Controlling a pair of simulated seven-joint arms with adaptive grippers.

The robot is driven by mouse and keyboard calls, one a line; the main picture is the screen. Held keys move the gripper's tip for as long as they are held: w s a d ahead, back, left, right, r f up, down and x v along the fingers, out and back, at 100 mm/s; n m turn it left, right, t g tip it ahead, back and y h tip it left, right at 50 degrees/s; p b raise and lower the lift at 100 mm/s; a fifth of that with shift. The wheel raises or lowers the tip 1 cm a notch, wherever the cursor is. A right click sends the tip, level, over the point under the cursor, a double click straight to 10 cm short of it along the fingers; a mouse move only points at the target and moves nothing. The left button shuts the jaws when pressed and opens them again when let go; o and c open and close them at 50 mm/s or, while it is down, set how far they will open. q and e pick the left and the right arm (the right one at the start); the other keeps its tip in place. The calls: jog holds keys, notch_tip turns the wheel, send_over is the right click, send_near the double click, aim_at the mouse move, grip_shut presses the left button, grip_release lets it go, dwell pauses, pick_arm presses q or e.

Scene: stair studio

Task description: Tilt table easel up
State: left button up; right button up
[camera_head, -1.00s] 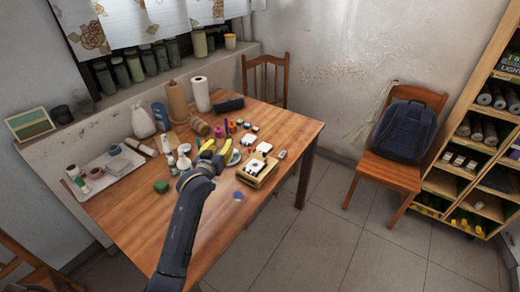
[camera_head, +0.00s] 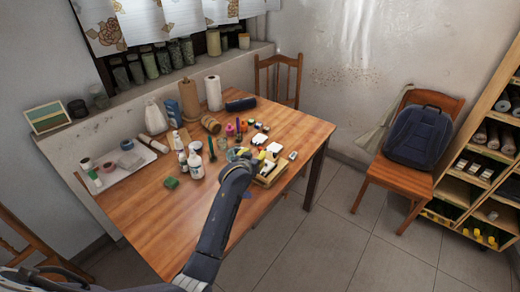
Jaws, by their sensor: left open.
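The table easel (camera_head: 272,174) is a small, low wooden frame with white pieces on it, lying nearly flat near the right edge of the wooden table. My gripper and forearm cover part of the easel's left side. I cannot tell whether the fingers touch it. My right gripper is out of view.
White bottles (camera_head: 195,164), a green block (camera_head: 171,182) and small paint pots (camera_head: 240,127) stand around the gripper. A white tray (camera_head: 120,168) is at the left. The table's front left is clear. A chair with a backpack (camera_head: 419,137) stands at right.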

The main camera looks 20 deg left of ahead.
aim_at(260, 148)
pick_arm(q)
jog(key=x, duration=0.9)
jog(key=shift+w+f, duration=0.15)
jog(key=shift+w, duration=0.2)
grip_shut()
dwell(0.6)
